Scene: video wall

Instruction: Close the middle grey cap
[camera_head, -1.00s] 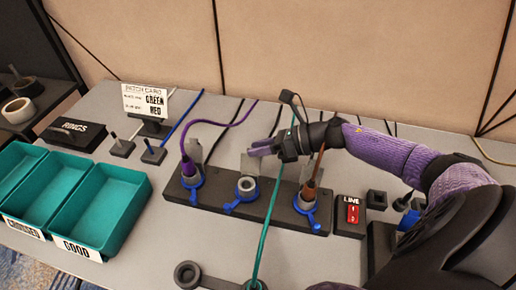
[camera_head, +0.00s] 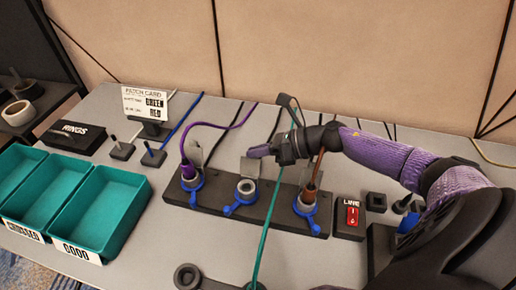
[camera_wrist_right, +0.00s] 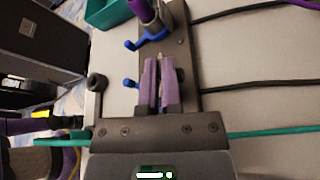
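The middle grey cap (camera_head: 250,167) is a small flat plate standing raised behind the middle socket (camera_head: 246,188), whose mouth is uncovered and empty. A blue lever sits at the socket's front. My right gripper (camera_head: 257,152) is at the cap's upper edge; whether it touches is unclear. In the right wrist view its purple fingers (camera_wrist_right: 158,82) lie close together over the black socket block, with only a thin slit between them. They appear shut, and most of the cap is hidden there. My left gripper is not in view.
A purple plug (camera_head: 188,170) fills the left socket and a brown plug (camera_head: 310,184) the right one. A green cable (camera_head: 268,220) crosses the block beside the middle socket. A red line switch (camera_head: 352,216) stands at right; teal trays (camera_head: 112,205) at left.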

